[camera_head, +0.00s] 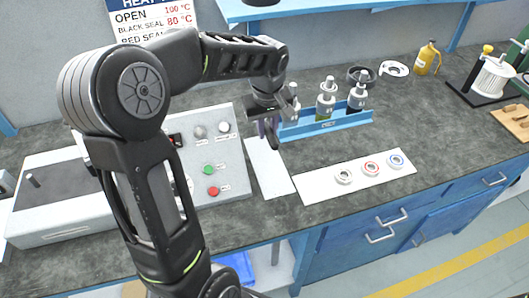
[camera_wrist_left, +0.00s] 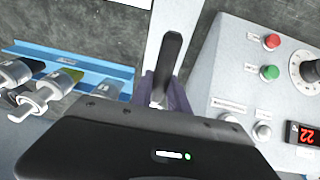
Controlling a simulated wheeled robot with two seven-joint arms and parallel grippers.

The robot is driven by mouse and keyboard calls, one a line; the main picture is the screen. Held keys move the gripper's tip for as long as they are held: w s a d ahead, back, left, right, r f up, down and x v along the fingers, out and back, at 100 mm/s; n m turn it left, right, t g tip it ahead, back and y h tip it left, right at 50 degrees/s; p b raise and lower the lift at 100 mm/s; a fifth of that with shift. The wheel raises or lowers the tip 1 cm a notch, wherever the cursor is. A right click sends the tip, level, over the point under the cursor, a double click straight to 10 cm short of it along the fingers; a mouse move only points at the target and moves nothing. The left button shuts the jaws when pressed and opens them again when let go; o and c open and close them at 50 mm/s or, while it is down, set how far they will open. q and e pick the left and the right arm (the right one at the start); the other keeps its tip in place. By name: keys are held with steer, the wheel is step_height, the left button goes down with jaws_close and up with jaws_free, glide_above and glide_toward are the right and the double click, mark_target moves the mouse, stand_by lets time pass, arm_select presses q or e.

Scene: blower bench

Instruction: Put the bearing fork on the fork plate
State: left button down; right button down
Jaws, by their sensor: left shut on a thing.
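My left gripper (camera_head: 267,127) is shut on a dark, slim thing, which I take to be the bearing fork (camera_head: 273,145). In the left wrist view the fork (camera_wrist_left: 172,52) shows as a black rounded bar sticking out between the purplish fingers (camera_wrist_left: 161,92); its other end is hidden by the gripper. A plain white plate (camera_head: 272,176), likely the fork plate, lies on the bench between the control box and the bearing plate. The gripper and fork are over its far end, seemingly above it. My right gripper is not in view.
A control box (camera_head: 215,150) with buttons stands left of the plate. A blue rack (camera_head: 345,122) with several bottles is behind right. A white plate (camera_head: 320,186) with three ring bearings lies to the right. A yellow bottle (camera_head: 427,58) stands farther back.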

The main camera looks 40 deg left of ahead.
arm_select(q)
glide_above(267, 160)
steer(key=shift+s+d+f+p, duration=0.15)
steer(key=shift+f, duration=1.45)
steer(key=shift+s+d+f+p, duration=0.1)
steer(key=shift+f+p, duration=0.05)
steer(key=shift+f, duration=1.4)
steer(key=shift+f, duration=1.85)
steer(key=shift+f, duration=0.15)
steer(key=c, duration=1.3)
jaws_free()
